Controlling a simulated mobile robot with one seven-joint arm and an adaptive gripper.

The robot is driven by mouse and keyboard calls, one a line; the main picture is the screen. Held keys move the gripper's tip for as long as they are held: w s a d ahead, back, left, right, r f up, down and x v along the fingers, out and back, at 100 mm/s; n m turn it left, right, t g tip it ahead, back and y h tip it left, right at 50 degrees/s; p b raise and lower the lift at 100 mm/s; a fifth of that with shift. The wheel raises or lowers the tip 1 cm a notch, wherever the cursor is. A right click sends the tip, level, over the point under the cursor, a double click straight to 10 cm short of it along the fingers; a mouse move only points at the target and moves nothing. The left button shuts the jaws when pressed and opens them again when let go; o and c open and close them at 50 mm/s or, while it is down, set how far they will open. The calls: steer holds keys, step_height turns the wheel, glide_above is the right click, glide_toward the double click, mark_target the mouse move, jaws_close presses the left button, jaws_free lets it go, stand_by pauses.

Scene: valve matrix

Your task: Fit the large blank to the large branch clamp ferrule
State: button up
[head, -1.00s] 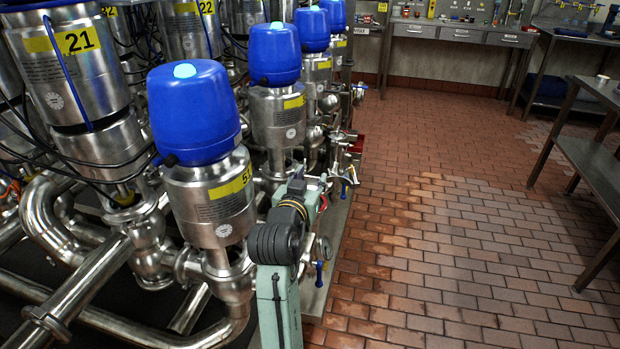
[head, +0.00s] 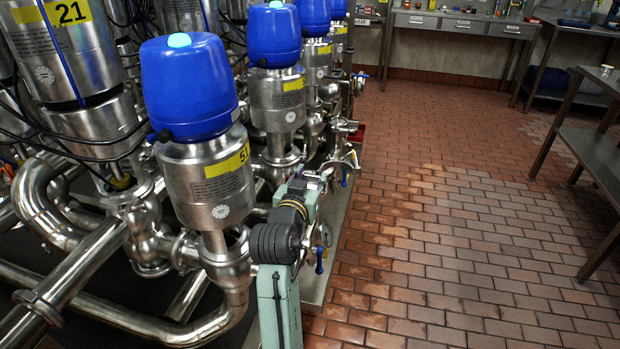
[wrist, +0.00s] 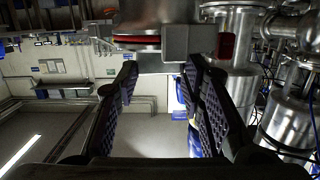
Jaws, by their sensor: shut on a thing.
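In the wrist view my gripper (wrist: 160,72) reaches up with its two dark ridged fingers apart. Between the fingertips is a flat grey metal piece (wrist: 152,62), apparently the large blank, seen edge-on and partly hidden. Just beyond it is a round metal pipe end (wrist: 142,22) with a red ring (wrist: 137,40), apparently the large branch clamp ferrule. I cannot tell whether blank and ferrule touch. A grey block with a red end (wrist: 226,45) sits beside the ring. In the head view my arm hides the gripper and blank.
Steel valves with blue caps (head: 188,92) stand close on the left, with pipes (head: 110,318) below. Small fittings with blue handles (head: 319,262) stick out near my arm. The tiled floor (head: 450,240) is clear to the right, up to a metal table (head: 595,150).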

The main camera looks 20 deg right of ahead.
stand_by(0.4)
steer(key=o, duration=1.3)
steer(key=shift+o, duration=0.2)
steer(key=shift+s+a, duration=0.1)
